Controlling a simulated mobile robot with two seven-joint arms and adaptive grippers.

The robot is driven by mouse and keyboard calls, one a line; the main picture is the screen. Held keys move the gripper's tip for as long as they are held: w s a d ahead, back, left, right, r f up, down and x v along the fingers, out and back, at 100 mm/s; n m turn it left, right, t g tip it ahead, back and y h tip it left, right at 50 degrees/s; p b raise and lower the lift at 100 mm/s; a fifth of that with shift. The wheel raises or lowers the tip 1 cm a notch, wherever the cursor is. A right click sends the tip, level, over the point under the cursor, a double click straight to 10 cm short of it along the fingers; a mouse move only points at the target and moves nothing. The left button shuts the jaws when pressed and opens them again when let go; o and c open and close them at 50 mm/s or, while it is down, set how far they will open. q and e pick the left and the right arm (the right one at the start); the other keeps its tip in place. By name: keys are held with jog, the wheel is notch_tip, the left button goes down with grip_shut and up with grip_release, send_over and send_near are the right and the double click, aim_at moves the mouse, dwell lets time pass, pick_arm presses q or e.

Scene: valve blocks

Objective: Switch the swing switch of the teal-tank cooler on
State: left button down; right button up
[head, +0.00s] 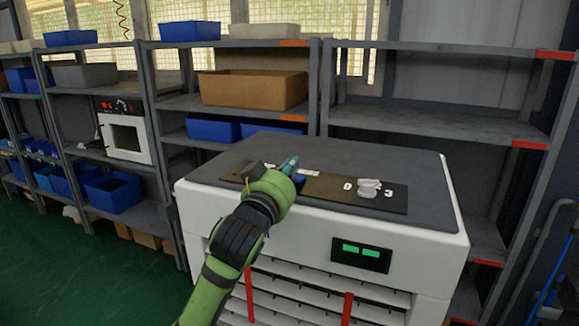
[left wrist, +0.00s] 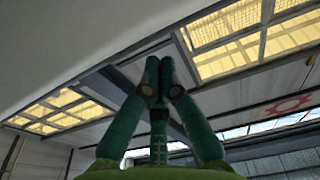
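The cooler (head: 200,212) is a white unit with a dark grey top and a sloped control panel (head: 335,193). No teal tank shows. A white knob (head: 369,188) sits between the marks 0 and 3 on the panel's right part. A small blue part (head: 299,180) shows beside my gripper; I cannot tell if it is the swing switch. My left gripper (head: 290,164) is over the panel's left part and hides much of it. In the left wrist view its teal fingers (left wrist: 159,72) are together with nothing visible between them. My right gripper is not in view.
A green lit display (head: 361,254) and slatted vents with red strips (head: 348,308) are on the cooler's front. Grey shelves behind hold blue bins (head: 113,192), a brown bin (head: 254,89) and a white oven-like box (head: 126,137). Green floor is free at left.

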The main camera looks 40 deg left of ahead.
pick_arm(q)
jog(key=shift+s+f, duration=0.45)
jog(key=shift+f, duration=0.25)
jog(key=shift+w, duration=0.1)
